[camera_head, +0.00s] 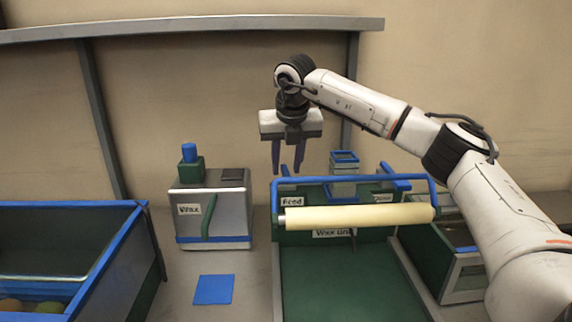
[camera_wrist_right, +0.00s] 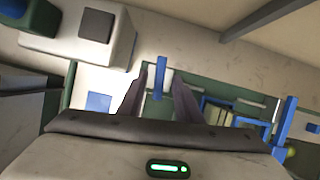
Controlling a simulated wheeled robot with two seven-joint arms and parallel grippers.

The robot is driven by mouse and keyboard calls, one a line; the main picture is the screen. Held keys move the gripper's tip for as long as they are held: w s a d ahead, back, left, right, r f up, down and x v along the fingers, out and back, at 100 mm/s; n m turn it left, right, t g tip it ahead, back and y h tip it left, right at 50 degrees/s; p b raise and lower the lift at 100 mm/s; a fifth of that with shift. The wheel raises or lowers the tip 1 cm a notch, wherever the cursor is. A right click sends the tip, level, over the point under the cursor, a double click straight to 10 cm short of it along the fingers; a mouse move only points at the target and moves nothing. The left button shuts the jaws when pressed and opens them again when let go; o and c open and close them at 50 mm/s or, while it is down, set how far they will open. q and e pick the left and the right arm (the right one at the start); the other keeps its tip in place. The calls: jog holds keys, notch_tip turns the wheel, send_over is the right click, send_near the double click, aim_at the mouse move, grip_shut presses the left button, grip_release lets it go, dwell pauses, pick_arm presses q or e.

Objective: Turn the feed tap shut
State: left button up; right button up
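The wax unit (camera_head: 333,234) stands at the middle of the bench, with a "Feed" label (camera_head: 291,201) at its upper left. A small blue upright handle, which looks like the feed tap (camera_head: 285,171), shows by that corner. My right gripper (camera_head: 288,170) points down just above it with its dark fingers apart. In the right wrist view the blue handle (camera_wrist_right: 160,77) appears between the spread fingers (camera_wrist_right: 158,95). A gap shows on both sides of it, so I see no contact. My left gripper is not in view.
A grey wax box (camera_head: 225,208) with a green lever stands left of the unit, and a blue square (camera_head: 213,289) lies before it. A blue-rimmed bin (camera_head: 130,262) is at left. A cream roller (camera_head: 356,216) spans the unit's front. A green-sided crate (camera_head: 462,276) stands right.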

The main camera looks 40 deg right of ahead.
jog(key=shift+w+d+f, duration=0.1)
jog(key=shift+w+f, duration=0.1)
jog(key=shift+f, duration=0.25)
grip_shut()
jog(key=shift+m+h, duration=0.3)
jog(key=shift+m, duration=0.5)
grip_release()
jog(key=shift+r, duration=0.2)
jog(key=v, duration=1)
jog(key=shift+w, duration=0.1)
